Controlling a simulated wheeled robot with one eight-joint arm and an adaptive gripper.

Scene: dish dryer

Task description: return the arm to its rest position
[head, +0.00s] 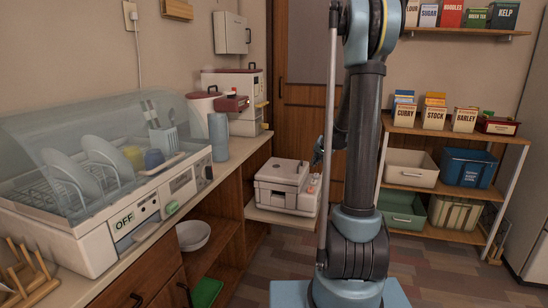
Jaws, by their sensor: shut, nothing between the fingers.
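My arm (367,130) stands folded upright in the right half of the head view, rising from my blue base. Its upper joint is cut off by the top edge of the picture. My gripper (319,154) shows only in part, as a small dark shape beside the upright link and a thin grey pole. It is shut and empty, and the arm hides much of it. It hangs in front of the cabinet door, apart from the counter.
A dish dryer (122,222) with a clear cover, plates and cups inside, stands on the left counter. A white appliance (284,187) sits on a low shelf. A shelf rack (385,190) with bins stands right. Open floor lies between.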

